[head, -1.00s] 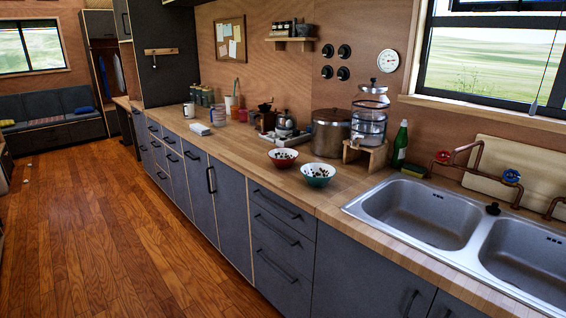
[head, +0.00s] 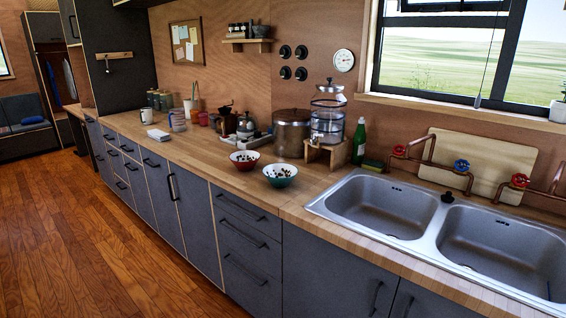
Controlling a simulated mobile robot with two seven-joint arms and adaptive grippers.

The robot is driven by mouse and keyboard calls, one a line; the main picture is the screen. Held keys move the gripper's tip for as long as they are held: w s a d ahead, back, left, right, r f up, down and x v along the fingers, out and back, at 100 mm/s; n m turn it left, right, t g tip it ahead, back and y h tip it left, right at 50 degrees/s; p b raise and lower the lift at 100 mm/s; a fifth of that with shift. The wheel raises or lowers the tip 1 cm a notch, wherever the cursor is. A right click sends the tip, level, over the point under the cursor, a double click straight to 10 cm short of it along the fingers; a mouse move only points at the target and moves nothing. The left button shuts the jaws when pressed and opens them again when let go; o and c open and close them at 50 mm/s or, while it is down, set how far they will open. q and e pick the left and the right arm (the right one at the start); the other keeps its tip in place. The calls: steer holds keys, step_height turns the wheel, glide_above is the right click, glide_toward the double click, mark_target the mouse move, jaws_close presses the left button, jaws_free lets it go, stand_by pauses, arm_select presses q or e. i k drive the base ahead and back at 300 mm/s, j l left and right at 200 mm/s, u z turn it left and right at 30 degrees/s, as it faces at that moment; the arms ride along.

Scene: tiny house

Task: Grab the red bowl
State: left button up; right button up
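The red bowl (head: 244,160) stands upright on the wooden countertop, near its front edge. It has a red outside and a pale inside with small dark pieces in it. A teal bowl (head: 280,175) with similar contents stands just to its right, close beside it. Neither of my grippers shows in the head view.
Behind the bowls are a large metal pot (head: 291,132), a glass dispenser (head: 328,122) on a wooden stand and a moka pot (head: 245,125). A double sink (head: 420,220) lies to the right. Bare countertop (head: 205,150) lies left of the red bowl. Wooden floor is open at left.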

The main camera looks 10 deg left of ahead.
mark_target(244, 160)
steer(key=i+j+z, duration=0.1)
steer(key=j+z, duration=0.35)
steer(key=i+j+z, duration=0.1)
steer(key=j+z, duration=0.15)
steer(key=z, duration=0.25)
steer(key=j+z, duration=0.4)
steer(key=j, duration=1.05)
steer(key=k+j+z, duration=0.15)
steer(key=j, duration=0.75)
steer(key=k+j+z, duration=0.1)
steer(key=j, duration=0.4)
